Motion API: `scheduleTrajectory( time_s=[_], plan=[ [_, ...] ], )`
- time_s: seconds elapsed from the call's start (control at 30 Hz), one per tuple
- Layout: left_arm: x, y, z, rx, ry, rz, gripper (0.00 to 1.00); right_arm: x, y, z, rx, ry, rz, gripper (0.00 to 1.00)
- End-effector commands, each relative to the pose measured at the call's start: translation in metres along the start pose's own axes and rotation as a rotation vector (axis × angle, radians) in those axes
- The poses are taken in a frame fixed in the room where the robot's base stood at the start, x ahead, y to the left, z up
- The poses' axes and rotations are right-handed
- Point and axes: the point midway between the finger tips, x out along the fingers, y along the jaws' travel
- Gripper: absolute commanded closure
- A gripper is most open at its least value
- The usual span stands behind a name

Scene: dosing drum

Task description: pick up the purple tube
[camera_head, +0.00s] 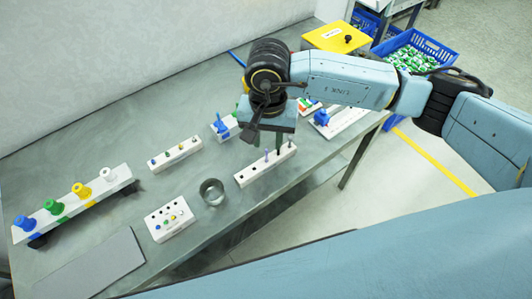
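A white rack (264,168) with dark holes on its left stands near the table's front edge. Small slim upright tubes stand in its right part; one (266,155) looks greyish purple, but it is too small to be sure of its colour. My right gripper (265,136) hangs pointing down just above and behind this rack, and its wrist and fingers hide part of the area. Its two fingers look apart, with nothing visible between them. My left gripper is not in view.
Another white rack (177,154) with small coloured tops lies behind. A board (75,206) with coloured funnels is at far left. A yellow box (338,38) stands at the back.

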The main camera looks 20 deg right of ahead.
Motion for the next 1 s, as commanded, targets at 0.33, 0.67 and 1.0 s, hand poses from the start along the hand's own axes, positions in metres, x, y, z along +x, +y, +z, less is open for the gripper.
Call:
scheduleTrajectory(
  time_s=[0.33,0.67,1.0],
  plan=[
    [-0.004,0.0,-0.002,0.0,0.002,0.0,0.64,0.034,-0.001,-0.001,0.002,-0.002,0.001,0.67],
    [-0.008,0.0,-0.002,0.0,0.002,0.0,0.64,0.074,-0.003,-0.005,0.001,0.0,-0.002,0.67],
    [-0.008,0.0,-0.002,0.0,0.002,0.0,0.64,0.075,-0.003,-0.006,0.0,0.001,-0.002,0.81]
  ],
)
